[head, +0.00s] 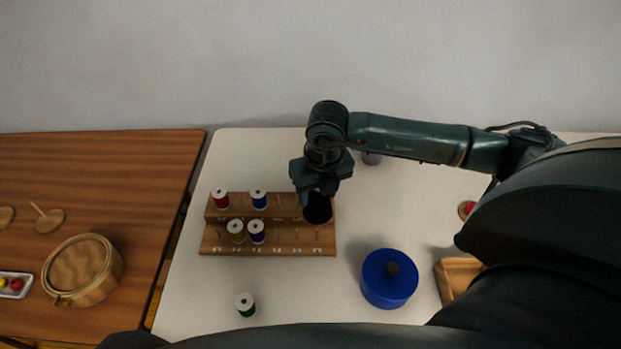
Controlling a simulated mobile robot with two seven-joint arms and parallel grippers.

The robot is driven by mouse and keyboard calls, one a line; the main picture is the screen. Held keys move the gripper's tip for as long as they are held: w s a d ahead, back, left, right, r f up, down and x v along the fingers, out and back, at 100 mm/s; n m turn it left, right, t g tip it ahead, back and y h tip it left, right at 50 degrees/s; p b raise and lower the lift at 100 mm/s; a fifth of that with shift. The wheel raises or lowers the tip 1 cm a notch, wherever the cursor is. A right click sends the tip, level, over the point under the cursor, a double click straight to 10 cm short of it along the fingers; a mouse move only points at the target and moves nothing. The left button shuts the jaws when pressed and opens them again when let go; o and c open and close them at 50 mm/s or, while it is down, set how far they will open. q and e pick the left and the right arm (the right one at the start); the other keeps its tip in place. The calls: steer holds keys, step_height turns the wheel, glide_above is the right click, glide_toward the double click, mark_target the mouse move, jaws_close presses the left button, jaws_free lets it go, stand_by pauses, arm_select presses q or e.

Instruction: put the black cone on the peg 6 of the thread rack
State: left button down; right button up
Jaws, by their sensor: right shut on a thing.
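The wooden thread rack (325,248) stands on the white table and has two stepped rows of pegs. Red and blue spools sit on its back row, and gold and purple spools on its front row. My right gripper (316,191) is over the right end of the back row, pointing down. It is shut on the black cone (319,211). The cone covers the right end of the back row, so I cannot see the peg there or tell whether the cone is around it. The peg labels are too small to read. My left gripper is not in view.
A green spool (245,304) stands in front of the rack. A round blue box (389,279) with a dark knob stands at the front right, beside a wooden tray (452,272). A brown table (150,185) with a round basket (101,285) is at left.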

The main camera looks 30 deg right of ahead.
steer(key=shift+s+f+b, duration=0.1)
steer(key=shift+f+b, duration=0.55)
steer(key=shift+f, duration=0.3)
steer(key=shift+f+b, duration=0.5)
steer(key=shift+f, duration=0.45)
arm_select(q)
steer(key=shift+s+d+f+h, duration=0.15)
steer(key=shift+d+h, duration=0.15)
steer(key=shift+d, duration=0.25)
arm_select(e)
steer(key=shift+f, duration=0.15)
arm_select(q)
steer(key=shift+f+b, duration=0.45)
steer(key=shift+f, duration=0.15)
arm_select(e)
steer(key=shift+f, duration=0.15)
steer(key=shift+f+b, duration=0.25)
steer(key=shift+b, duration=0.15)
steer(key=shift+f+b, duration=1.4)
steer(key=shift+f, duration=0.1)
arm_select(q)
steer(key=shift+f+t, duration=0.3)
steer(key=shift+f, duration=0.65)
